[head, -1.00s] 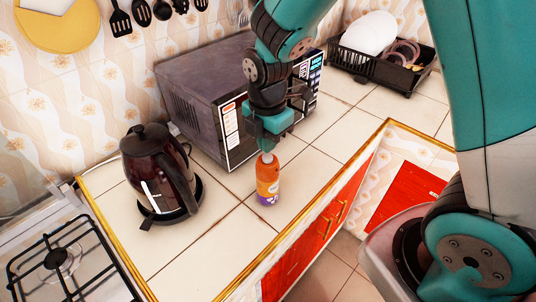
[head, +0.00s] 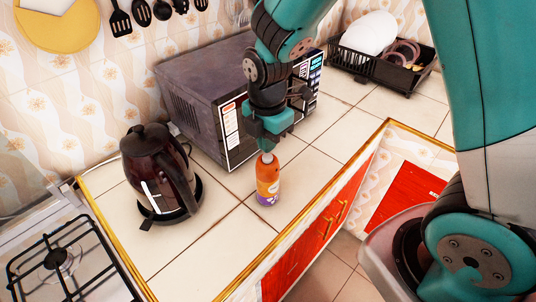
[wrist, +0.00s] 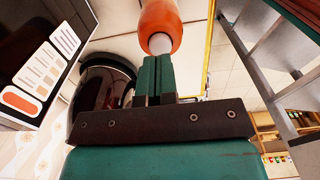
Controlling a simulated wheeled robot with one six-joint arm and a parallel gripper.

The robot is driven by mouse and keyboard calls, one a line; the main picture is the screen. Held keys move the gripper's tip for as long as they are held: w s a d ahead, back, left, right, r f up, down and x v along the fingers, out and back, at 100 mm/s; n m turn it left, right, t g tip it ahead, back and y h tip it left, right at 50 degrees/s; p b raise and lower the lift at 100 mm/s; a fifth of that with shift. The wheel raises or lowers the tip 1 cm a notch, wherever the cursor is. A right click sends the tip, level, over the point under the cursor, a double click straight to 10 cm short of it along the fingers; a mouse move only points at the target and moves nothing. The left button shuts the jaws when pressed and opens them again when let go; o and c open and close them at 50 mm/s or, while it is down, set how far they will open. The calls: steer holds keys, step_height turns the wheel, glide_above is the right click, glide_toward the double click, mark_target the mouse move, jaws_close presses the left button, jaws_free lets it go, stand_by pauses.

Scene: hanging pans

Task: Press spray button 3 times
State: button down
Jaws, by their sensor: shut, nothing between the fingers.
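An orange spray bottle (head: 268,182) with a purple lower label and a pale top stands upright on the tiled counter (head: 222,240). My gripper (head: 267,147) points down directly above it, its fingertips at or just over the bottle's top. In the wrist view the two green fingers (wrist: 154,62) are together with nothing between them, and their tips meet or nearly meet the white nozzle top (wrist: 160,43) of the orange bottle (wrist: 163,18). I cannot tell whether the top is pressed down.
A dark kettle (head: 158,170) stands on its base to the left. A microwave (head: 205,90) is close behind my gripper. A black dish rack (head: 380,70) is at the back right, a gas stove (head: 65,262) at the lower left. The counter's gold front edge (head: 345,172) lies just right of the bottle.

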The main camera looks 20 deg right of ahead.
steer(key=shift+f+b, duration=0.85)
steer(key=shift+f, duration=0.4)
steer(key=shift+r, duration=0.1)
stand_by(0.3)
steer(key=shift+r+p, duration=1.2)
steer(key=shift+f+b, duration=0.95)
steer(key=shift+f, duration=0.4)
steer(key=shift+r, duration=0.15)
steer(key=shift+r+p, duration=1.15)
steer(key=shift+r, duration=0.05)
steer(key=shift+f+b, duration=0.8)
steer(key=shift+f, duration=0.4)
stand_by(0.6)
steer(key=shift+r+p, duration=1.05)
steer(key=shift+r, duration=0.15)
